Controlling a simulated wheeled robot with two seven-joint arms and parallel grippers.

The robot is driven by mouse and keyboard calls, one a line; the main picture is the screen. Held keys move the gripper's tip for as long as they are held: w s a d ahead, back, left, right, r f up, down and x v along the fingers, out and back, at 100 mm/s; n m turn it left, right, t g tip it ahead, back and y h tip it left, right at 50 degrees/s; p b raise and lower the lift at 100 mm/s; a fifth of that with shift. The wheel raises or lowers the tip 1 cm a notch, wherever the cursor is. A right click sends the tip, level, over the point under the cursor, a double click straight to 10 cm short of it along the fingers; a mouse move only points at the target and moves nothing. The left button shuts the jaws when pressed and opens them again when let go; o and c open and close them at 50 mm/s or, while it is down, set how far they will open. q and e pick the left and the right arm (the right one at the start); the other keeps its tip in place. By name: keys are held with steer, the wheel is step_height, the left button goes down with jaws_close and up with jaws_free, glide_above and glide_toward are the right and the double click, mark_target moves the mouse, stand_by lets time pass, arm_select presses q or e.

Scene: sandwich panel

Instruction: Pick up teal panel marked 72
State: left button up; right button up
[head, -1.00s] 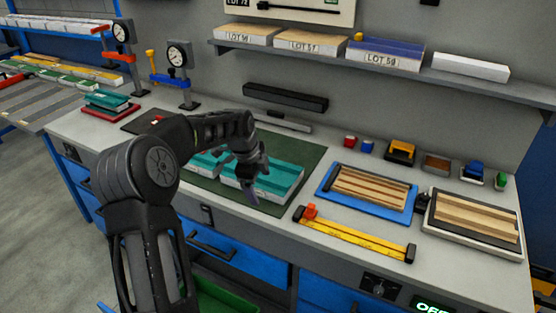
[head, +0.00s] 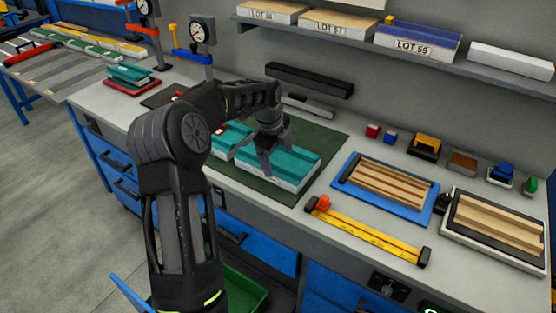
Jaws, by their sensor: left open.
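Two teal-topped panels with pale sides lie on a dark green mat (head: 328,143) on the workbench. The larger, right teal panel (head: 300,161) is partly covered by my left gripper; the left teal panel (head: 228,139) is partly behind my arm. I cannot read a 72 on either. My left gripper (head: 267,168) is open, pointing down at the left end of the right panel; I cannot tell whether it touches. Another teal piece (head: 132,72) lies on a red base (head: 131,87) at the back left. My right gripper is not in view.
A blue tray (head: 432,211) with wooden strips, a dark-framed tray (head: 538,263) and a yellow ruler bar (head: 368,233) lie right of the mat. A black bar (head: 309,79) is behind it. A shelf (head: 360,40) with lot-marked panels hangs above. An open drawer (head: 243,292) is below.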

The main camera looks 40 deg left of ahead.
mark_target(280, 167)
arm_select(q)
steer(key=shift+f, duration=0.15)
steer(key=p+x, duration=0.2)
steer(key=x, duration=0.2)
steer(key=shift+w+f, duration=0.1)
steer(key=shift+f, duration=0.25)
stand_by(0.4)
jaws_close()
stand_by(0.8)
